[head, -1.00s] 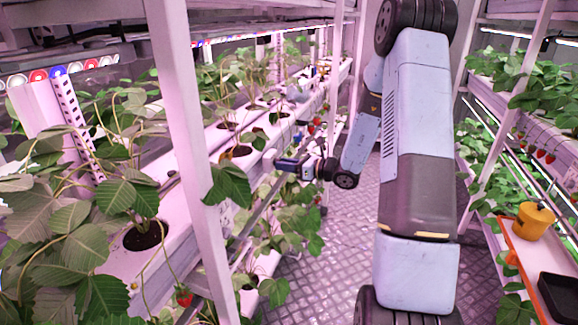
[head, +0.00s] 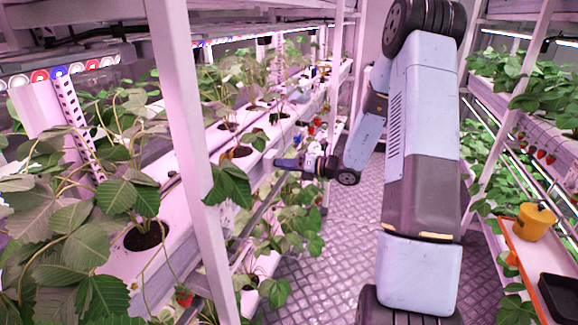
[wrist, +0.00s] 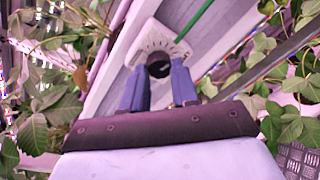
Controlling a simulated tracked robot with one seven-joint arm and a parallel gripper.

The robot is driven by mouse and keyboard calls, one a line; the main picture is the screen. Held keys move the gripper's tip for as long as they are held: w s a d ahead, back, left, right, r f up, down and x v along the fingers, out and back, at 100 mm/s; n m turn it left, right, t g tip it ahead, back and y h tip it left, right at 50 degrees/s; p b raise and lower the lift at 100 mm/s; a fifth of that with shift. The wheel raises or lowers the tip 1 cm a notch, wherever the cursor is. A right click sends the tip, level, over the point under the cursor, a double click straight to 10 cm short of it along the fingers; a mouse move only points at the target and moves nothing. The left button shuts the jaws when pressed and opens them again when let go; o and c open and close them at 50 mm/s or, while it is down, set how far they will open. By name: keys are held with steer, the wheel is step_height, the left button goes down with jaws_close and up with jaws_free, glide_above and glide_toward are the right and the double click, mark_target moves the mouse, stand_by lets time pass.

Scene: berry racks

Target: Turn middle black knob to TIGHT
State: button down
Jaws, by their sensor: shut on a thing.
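In the wrist view, a black knob (wrist: 159,69) sits on a white dial plate (wrist: 158,40) with small dark marks around it. My gripper (wrist: 158,82) has its two blue fingers on either side of the knob and is shut on it. The lettering on the dial is too small to read, so I cannot tell the knob's setting. In the head view, my gripper (head: 277,163) reaches left to the front of the white growing trough, and the knob is hidden there.
A white rack post (head: 190,110) stands left of my gripper. Strawberry leaves (head: 228,185) hang close by it. A green rod (wrist: 198,20) runs up from the dial. On the right, an orange pot (head: 533,221) and a black tray (head: 562,297) sit on a shelf. The aisle floor is clear.

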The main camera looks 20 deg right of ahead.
steer(key=shift+a, duration=0.15)
steer(key=c, duration=0.8)
jaws_free()
steer(key=shift+c, duration=0.2)
steer(key=shift+d, duration=0.2)
steer(key=v, duration=1.3)
steer(key=shift+s+d, duration=0.2)
steer(key=shift+d, duration=0.05)
